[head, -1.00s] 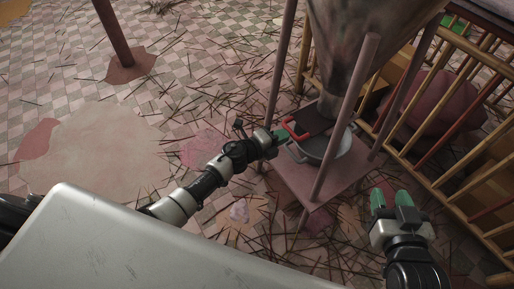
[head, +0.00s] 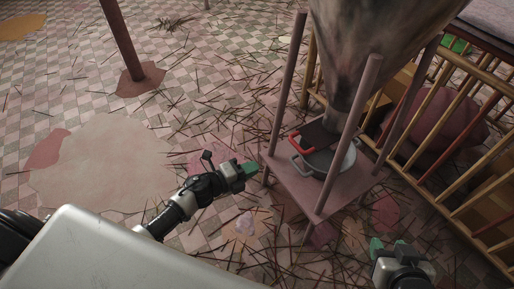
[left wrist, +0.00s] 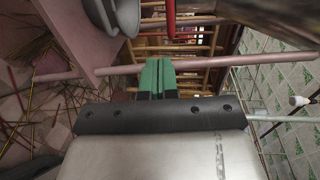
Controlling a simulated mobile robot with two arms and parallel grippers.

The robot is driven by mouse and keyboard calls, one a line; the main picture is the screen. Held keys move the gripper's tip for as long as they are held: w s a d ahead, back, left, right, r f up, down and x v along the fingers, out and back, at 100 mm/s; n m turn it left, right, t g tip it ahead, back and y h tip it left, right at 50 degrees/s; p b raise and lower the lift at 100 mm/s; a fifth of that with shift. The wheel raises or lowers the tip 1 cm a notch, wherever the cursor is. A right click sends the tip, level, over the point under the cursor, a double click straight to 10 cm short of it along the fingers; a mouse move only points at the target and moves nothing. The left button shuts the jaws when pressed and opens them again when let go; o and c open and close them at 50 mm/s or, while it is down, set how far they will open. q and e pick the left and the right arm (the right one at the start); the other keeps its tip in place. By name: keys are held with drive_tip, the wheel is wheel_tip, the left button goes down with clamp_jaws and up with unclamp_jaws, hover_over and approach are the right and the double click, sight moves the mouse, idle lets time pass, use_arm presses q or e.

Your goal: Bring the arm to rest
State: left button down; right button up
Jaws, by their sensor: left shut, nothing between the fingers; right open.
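My left gripper (head: 251,168) is shut and empty, a little left of the pink stand (head: 320,193) and apart from it. Its green fingers press together in the left wrist view (left wrist: 158,76). My right gripper (head: 388,246) is open and empty at the lower right, partly cut off by the picture's bottom edge. On the stand, a grey pan (head: 335,162) sits under the spout of a large metal funnel (head: 355,60). A dark plate with a red handle (head: 296,141) lies at the spout, above the pan. Neither gripper touches these.
Pink posts (head: 350,130) rise around the funnel. A wooden railing (head: 455,190) runs along the right. Thin incense sticks litter the tiled floor (head: 225,60). Another post (head: 122,40) stands at the upper left. Open floor lies left of the stand.

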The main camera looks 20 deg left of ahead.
use_arm(q)
drive_tip(key=shift+s, duration=0.1)
use_arm(e)
drive_tip(key=shift+s, duration=0.1)
